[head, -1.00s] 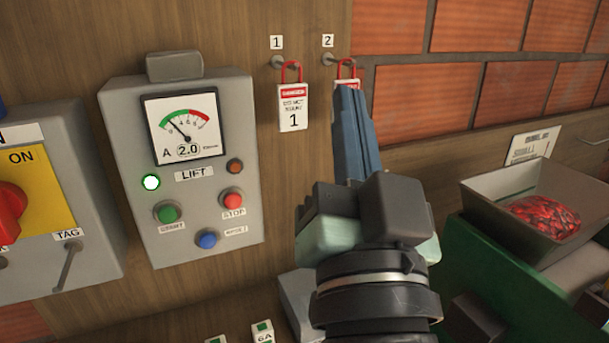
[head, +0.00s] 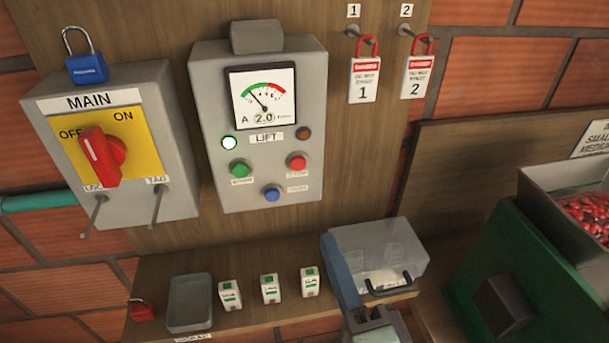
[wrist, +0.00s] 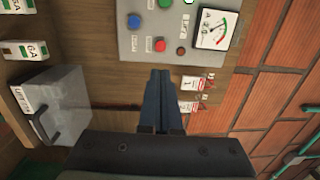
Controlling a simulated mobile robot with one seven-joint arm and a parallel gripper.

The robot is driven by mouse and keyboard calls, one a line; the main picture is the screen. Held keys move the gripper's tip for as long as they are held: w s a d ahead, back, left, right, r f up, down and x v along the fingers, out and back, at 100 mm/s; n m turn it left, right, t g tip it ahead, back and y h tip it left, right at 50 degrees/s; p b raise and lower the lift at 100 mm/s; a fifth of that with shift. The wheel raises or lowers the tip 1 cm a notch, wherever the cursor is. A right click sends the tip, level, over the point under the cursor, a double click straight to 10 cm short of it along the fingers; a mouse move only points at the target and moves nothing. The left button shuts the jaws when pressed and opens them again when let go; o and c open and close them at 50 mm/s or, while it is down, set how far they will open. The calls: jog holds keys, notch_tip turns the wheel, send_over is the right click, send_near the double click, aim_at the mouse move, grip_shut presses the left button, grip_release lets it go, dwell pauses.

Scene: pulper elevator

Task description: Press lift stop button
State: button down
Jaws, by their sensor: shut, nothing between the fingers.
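The grey lift panel (head: 262,90) carries a red stop button (head: 297,162) at its lower right, with a green button (head: 240,168) to its left and a blue button (head: 272,194) below. The red button also shows in the wrist view (wrist: 160,45), just beyond my fingertips in the picture. My gripper (head: 335,247) has slim blue fingers shut together, empty. In the head view it is low and to the right of the panel, in front of the clear box's left side, apart from the button. The round lamp (head: 229,143) is lit, and the meter (head: 263,97) reads about 2.0.
The MAIN switch box (head: 110,160) with a red handle is left of the panel. Two red-shackled tags (head: 364,80) hang to its right. A clear lidded box (head: 400,250) and several small labelled blocks (head: 270,289) stand on the shelf below. The panel's front is clear.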

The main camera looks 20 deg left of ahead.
aim_at(299, 166)
jog(key=p+x, duration=0.5)
jog(key=x, duration=0.8)
jog(key=shift+r, duration=0.15)
jog(key=shift+w+a, duration=0.25)
jog(key=shift+w, duration=0.1)
